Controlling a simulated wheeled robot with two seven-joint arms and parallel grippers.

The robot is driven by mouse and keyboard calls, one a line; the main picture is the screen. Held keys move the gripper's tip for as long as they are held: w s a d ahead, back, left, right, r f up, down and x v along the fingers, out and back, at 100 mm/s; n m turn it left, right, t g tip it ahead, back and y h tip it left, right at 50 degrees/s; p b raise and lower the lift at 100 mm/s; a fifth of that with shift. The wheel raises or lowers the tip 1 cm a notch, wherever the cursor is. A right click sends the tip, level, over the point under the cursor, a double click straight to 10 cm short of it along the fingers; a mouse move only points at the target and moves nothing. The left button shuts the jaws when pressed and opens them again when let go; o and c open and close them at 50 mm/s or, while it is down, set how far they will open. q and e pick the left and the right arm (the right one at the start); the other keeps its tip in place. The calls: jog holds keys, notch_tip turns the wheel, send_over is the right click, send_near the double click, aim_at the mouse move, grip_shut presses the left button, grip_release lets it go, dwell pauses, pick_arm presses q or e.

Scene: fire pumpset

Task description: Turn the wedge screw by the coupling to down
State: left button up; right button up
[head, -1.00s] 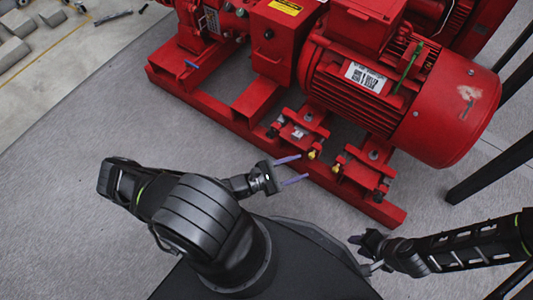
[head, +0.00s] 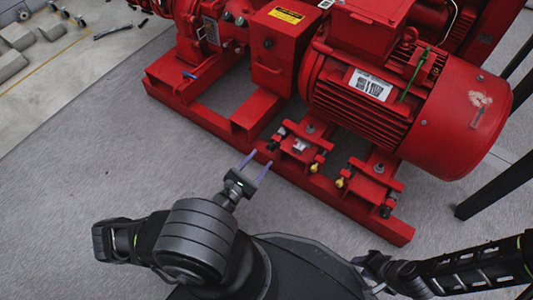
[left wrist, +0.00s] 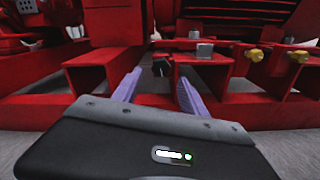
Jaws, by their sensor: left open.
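The red motor foot nearest the coupling guard (head: 275,50) carries a small wedge assembly (head: 300,147). A dark screw (head: 282,132) is at its left end, on the coupling side; in the left wrist view a dark screw (left wrist: 161,67) shows just beyond the fingertips. Its exact turn position is too small to tell. My left gripper (head: 256,166) is open and empty, its purple fingers pointing at the frame's near edge, short of the screw. In the left wrist view the open fingers (left wrist: 159,80) straddle the line to the screw. My right gripper (head: 370,265) is at the lower right, its jaws unclear.
The red base frame (head: 215,125) runs diagonally under the pump and motor (head: 400,95). Yellow-tipped screws (head: 340,182) and another dark screw (head: 386,212) sit further right. Grey floor in front is clear. Dark posts (head: 500,185) stand at the right.

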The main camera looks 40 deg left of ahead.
aim_at(269, 149)
pick_arm(q)
jog(key=shift+w+b, duration=0.65)
jog(key=shift+w, duration=1.7)
jog(key=shift+c, duration=0.3)
grip_shut()
